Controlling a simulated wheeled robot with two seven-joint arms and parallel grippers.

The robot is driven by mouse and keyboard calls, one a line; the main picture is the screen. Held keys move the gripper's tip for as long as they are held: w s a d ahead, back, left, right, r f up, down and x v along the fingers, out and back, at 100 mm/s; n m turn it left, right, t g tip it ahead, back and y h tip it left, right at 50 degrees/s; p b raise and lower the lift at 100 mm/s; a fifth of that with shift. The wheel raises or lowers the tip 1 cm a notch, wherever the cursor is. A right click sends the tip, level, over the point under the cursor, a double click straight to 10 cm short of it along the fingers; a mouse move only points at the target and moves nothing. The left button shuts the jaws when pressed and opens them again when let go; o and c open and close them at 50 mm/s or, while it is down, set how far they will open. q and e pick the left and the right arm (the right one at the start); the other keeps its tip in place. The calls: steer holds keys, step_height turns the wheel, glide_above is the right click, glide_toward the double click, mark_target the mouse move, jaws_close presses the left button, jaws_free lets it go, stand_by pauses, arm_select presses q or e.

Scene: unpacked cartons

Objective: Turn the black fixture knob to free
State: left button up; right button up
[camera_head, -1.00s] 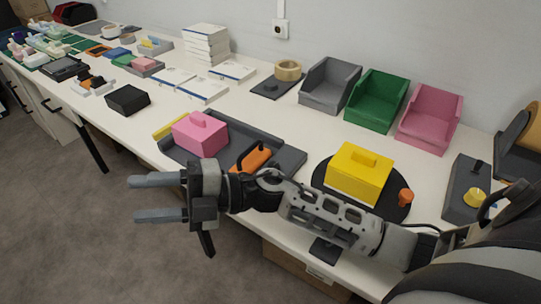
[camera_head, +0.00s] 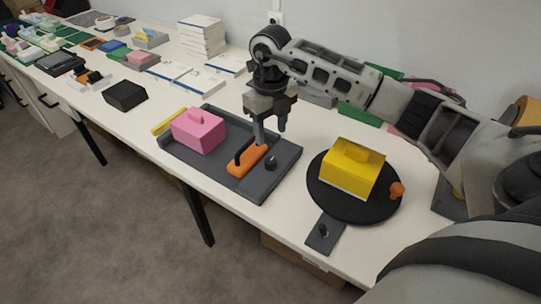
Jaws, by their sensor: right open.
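A black knob (camera_head: 271,162) stands on the right part of the dark grey tray-like fixture (camera_head: 287,172). Beside it on the fixture is an orange block (camera_head: 243,172) with a black handle, and to the left a pink box-shaped block (camera_head: 198,132) with a grip on top. My right gripper (camera_head: 270,136) points down above the fixture, open and empty, just behind the knob. Its nearer finger appears close to the orange block; whether it touches cannot be told. A second black knob (camera_head: 323,231) sits on a small dark plate by the round turntable. My left gripper is out of view.
A yellow block (camera_head: 352,168) sits on the black turntable (camera_head: 330,200), with an orange knob (camera_head: 397,190) at its edge. A yellow bar (camera_head: 169,121) lies at the fixture's left. A black box (camera_head: 125,96) and white boxes (camera_head: 201,36) stand farther left. My right arm hides bins at the back.

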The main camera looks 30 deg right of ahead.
mark_target(271, 161)
step_height(271, 161, down, 10)
steer(key=shift+p, duration=0.5)
steer(key=c, duration=1)
